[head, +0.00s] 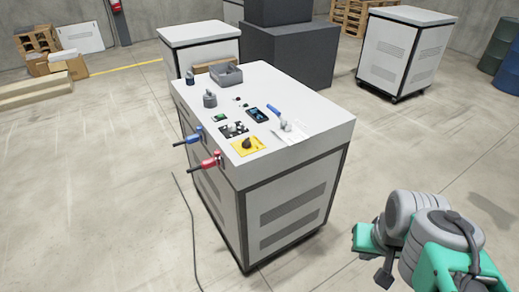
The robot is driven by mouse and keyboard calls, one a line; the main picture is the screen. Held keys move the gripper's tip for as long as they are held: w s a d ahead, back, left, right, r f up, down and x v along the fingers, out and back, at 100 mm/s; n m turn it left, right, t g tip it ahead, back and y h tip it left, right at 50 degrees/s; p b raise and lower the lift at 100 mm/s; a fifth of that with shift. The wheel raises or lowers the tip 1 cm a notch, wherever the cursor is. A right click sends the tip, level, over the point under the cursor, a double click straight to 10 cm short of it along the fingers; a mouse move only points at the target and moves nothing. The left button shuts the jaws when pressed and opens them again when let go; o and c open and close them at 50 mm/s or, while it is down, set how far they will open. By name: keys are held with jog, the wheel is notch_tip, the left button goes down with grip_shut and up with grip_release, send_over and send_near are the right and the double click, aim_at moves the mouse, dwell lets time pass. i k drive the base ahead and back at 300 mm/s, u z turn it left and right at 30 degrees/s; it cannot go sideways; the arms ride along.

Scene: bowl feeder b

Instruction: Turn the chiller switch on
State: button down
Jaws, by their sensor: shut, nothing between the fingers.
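A yellow plate (249,146) with a black rotary knob (246,143) lies on the near part of the white cabinet top (310,110). A small black panel (234,130) with light knobs or switches sits just behind it. I cannot read any label, so I cannot tell which one is the chiller switch, nor its setting. My arm is at the lower right, and my gripper (383,274) shows small and dark at its left end, partly hidden by the arm. It is shut and empty, in front of the cabinet's right side and well apart from the controls.
Blue (190,138) and red (207,162) handled fittings stick out from the cabinet's left edge.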

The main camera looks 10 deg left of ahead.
aim_at(247, 144)
jog(key=u, duration=0.85)
jog(key=i, duration=1.3)
jog(key=u, duration=0.1)
jog(key=k, duration=1)
jog(key=z, duration=0.05)
jog(key=i, duration=0.7)
jog(key=u, duration=0.75)
jog(key=i, duration=0.35)
jog(key=u, duration=0.45)
jog(key=k, duration=1.1)
jog(key=z, duration=0.7)
